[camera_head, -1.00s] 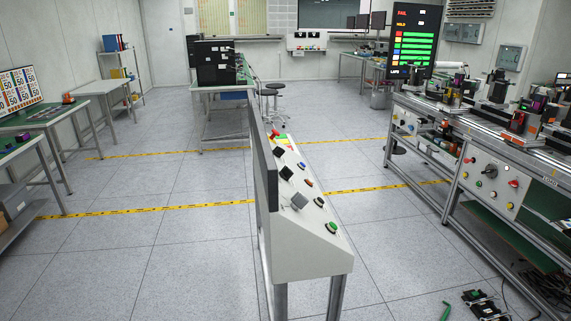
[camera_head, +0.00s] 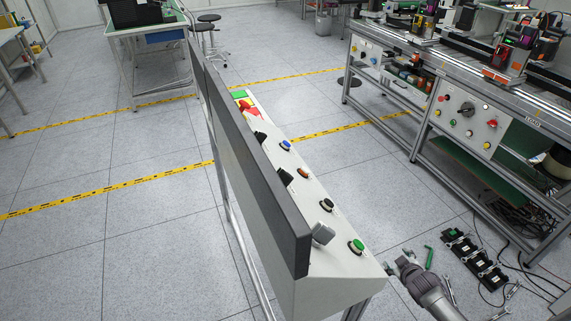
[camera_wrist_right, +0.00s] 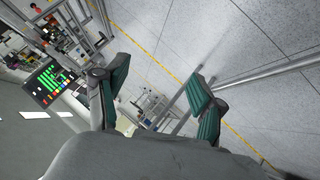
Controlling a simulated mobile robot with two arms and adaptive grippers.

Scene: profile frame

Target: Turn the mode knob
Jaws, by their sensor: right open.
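A grey sloped console (camera_head: 340,290) stands in the middle of the head view, behind a dark upright panel. On its face are a grey knob (camera_head: 322,233), a green button (camera_head: 357,246), a black round control (camera_head: 327,205) and a blue button (camera_head: 285,145). Darker knobs farther back are partly hidden by the panel. I cannot tell which one is the mode knob. My right gripper (camera_head: 397,265) is just right of the console's near end, apart from the controls. Its green-padded fingers are spread and empty in the right wrist view (camera_wrist_right: 158,90). My left gripper is not in view.
The dark panel (camera_head: 235,135) edges the console's left side. A workbench (camera_head: 440,85) with a control panel and black rotary knob (camera_head: 466,108) stands at right. Floor at left is clear.

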